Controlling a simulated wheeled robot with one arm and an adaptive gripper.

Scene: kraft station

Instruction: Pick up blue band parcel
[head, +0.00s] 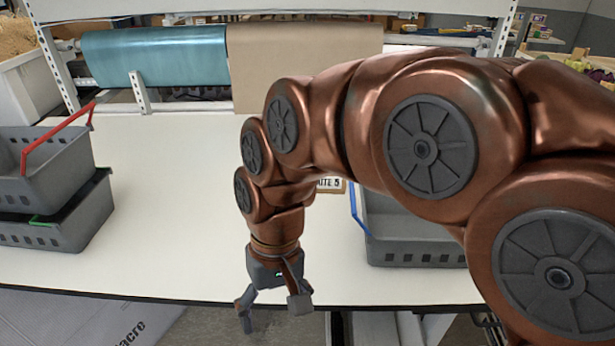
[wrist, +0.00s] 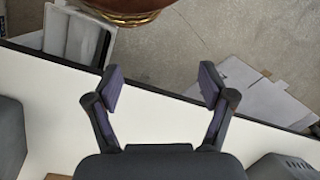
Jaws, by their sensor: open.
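I cannot make out a blue band parcel in either view. My arm hides part of the table and of the right basket in the head view. My gripper (head: 272,308) hangs pointing down over the table's front edge, with its fingers spread. In the wrist view, my gripper (wrist: 162,88) shows two dark fingers wide apart with nothing between them. The white table top and its dark edge lie below them.
Stacked grey baskets (head: 65,226) with red and green handles stand at left on the white table (head: 165,215). A grey basket (head: 410,253) with a blue handle stands at right. Teal (head: 155,57) and brown paper rolls (head: 300,58) hang behind. The table's left middle is clear.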

